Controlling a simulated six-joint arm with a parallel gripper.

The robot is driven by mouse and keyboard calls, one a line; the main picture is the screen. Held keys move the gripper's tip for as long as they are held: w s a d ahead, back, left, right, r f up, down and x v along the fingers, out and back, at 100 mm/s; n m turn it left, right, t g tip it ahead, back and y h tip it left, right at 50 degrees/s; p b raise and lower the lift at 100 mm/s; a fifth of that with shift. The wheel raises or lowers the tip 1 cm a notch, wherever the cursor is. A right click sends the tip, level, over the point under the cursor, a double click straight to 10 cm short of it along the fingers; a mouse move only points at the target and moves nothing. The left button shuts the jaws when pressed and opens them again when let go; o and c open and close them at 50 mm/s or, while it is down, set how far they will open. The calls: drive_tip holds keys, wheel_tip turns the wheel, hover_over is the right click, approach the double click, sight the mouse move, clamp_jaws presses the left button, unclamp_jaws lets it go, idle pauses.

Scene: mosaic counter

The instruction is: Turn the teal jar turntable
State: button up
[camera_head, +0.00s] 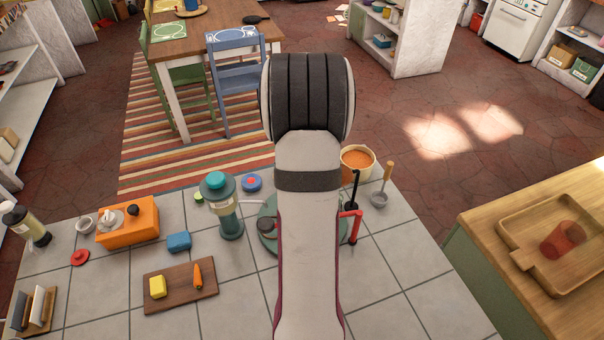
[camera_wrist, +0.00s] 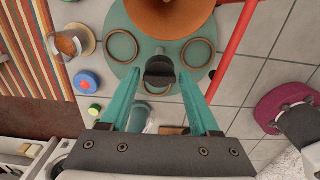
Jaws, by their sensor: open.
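The teal turntable (camera_head: 268,242) lies flat on the tiled counter, mostly hidden behind my arm in the head view. In the wrist view its teal disc (camera_wrist: 146,48) carries several brown rings and a dark upright piece (camera_wrist: 158,70), perhaps a knob or handle. My gripper (camera_wrist: 160,75) is open, with its two teal fingers pointing at the disc. In the picture the dark piece is between the fingertips; I cannot tell whether they touch it. The head view hides my fingers behind the arm.
A large orange-brown cone or bowl (camera_wrist: 170,12) and a red bar (camera_wrist: 232,50) are close to the disc. A teal jar or grinder (camera_head: 230,222) stands left of the turntable. A cutting board (camera_head: 180,290) lies in front; the front right tiles are clear.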

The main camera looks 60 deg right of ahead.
wheel_tip(320, 180, up, 16)
drive_tip(key=shift+f, duration=0.25)
drive_tip(key=w+a+m, duration=0.3)
drive_tip(key=a, duration=0.7)
drive_tip(key=w+a+m, duration=0.2)
drive_tip(key=w+a, duration=0.1)
drive_tip(key=a, duration=0.7)
drive_tip(key=s+a+f+m+y, duration=0.1)
drive_tip(key=s+a+f+m, duration=0.2)
drive_tip(key=a, duration=0.7)
drive_tip(key=s+a+f+m, duration=0.3)
drive_tip(key=s+a+m, duration=0.3)
drive_tip(key=s+a, duration=0.2)
drive_tip(key=shift+a+y, duration=0.4)
drive_tip(key=shift+a, duration=0.55)
drive_tip(key=shift+f, duration=0.1)
